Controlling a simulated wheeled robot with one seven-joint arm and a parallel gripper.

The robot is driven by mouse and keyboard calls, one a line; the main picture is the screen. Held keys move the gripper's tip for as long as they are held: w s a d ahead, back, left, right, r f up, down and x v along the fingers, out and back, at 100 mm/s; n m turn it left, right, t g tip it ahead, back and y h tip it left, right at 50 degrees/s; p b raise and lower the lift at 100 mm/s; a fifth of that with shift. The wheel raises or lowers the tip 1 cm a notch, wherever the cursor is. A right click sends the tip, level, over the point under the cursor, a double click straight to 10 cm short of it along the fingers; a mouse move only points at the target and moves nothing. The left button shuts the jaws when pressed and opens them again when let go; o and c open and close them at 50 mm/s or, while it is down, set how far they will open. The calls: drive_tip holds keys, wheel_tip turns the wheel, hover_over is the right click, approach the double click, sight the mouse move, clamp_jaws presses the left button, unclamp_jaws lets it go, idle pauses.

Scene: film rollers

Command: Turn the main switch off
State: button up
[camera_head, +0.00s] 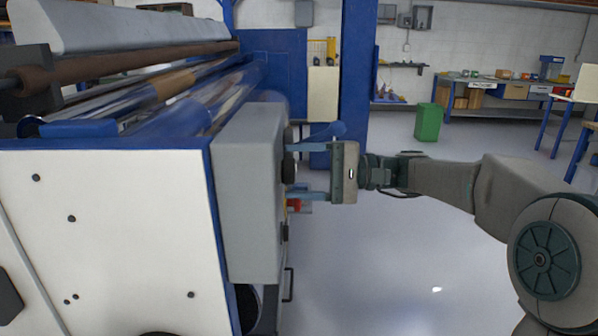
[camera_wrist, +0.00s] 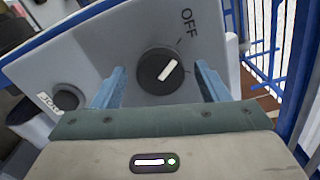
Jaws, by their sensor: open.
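The main switch is a round black knob (camera_wrist: 160,70) with a white pointer line, on a grey panel (camera_wrist: 105,50). The word OFF is printed above and to the right of it. The white line tilts up to the right, roughly toward a small tick mark near OFF. My gripper (camera_wrist: 160,88) is open, with one blue finger on each side of the knob. I cannot tell whether the fingers touch it. In the head view, my gripper (camera_head: 312,168) reaches left toward the side of the grey control box (camera_head: 248,190), and the knob's edge (camera_head: 289,168) shows between the fingers.
A second round black knob (camera_wrist: 66,97) sits lower left on the panel, beside a small label. The roller machine (camera_head: 110,230) fills the left of the head view. A blue post (camera_head: 354,70) stands behind my gripper. A green bin (camera_head: 428,122) stands farther back. The floor at right is open.

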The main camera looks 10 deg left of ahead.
drive_tip(key=v, duration=1.3)
drive_tip(key=shift+d, duration=0.35)
drive_tip(key=shift+f, duration=0.1)
drive_tip(key=s+d+f+m+t+h+p, duration=0.1)
drive_tip(key=s+f+m+t+h+p, duration=0.15)
drive_tip(key=s+f+h, duration=0.75)
drive_tip(key=s+d+f+n+t+h+p, duration=0.1)
drive_tip(key=s+d+f+t+h+p, duration=0.1)
drive_tip(key=s+d, duration=0.4)
drive_tip(key=s+d+f+n+t+h+p, duration=0.1)
drive_tip(key=s+d+f+h, duration=0.3)
drive_tip(key=d, duration=0.4)
drive_tip(key=shift+s+d+n+t+h+p, duration=0.45)
drive_tip(key=shift+s+t+h, duration=0.35)
drive_tip(key=shift+s, duration=0.4)
